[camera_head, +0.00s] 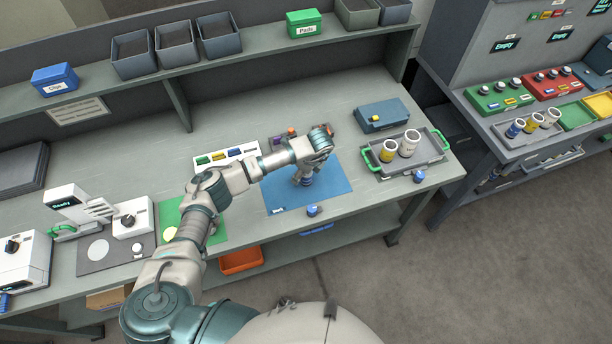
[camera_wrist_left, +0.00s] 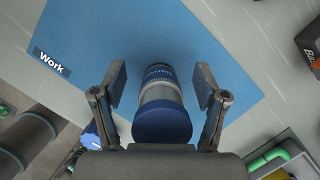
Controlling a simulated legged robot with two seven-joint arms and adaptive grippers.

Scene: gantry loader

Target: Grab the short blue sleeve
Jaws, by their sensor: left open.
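A short cylinder with a blue end, a grey middle and a blue band, which looks like the blue sleeve (camera_wrist_left: 162,118), is on the blue Work mat (camera_wrist_left: 130,30). My left gripper (camera_wrist_left: 164,85) is open around it in the wrist view, one finger on each side, with gaps between fingers and cylinder. In the head view my left arm reaches over the blue mat (camera_head: 335,192), and the left gripper (camera_head: 305,172) points down there, mostly hiding the cylinder. My right gripper is not in view.
A grey tray with green handles (camera_head: 440,158) holds a yellow-banded cylinder (camera_head: 388,151) and a pale one (camera_head: 409,143), right of the mat. A blue-grey box (camera_head: 382,115) stands behind it. A small blue knob (camera_head: 313,210) sits at the mat's front edge. Another blue-banded cylinder (camera_head: 515,128) stands on the right bench.

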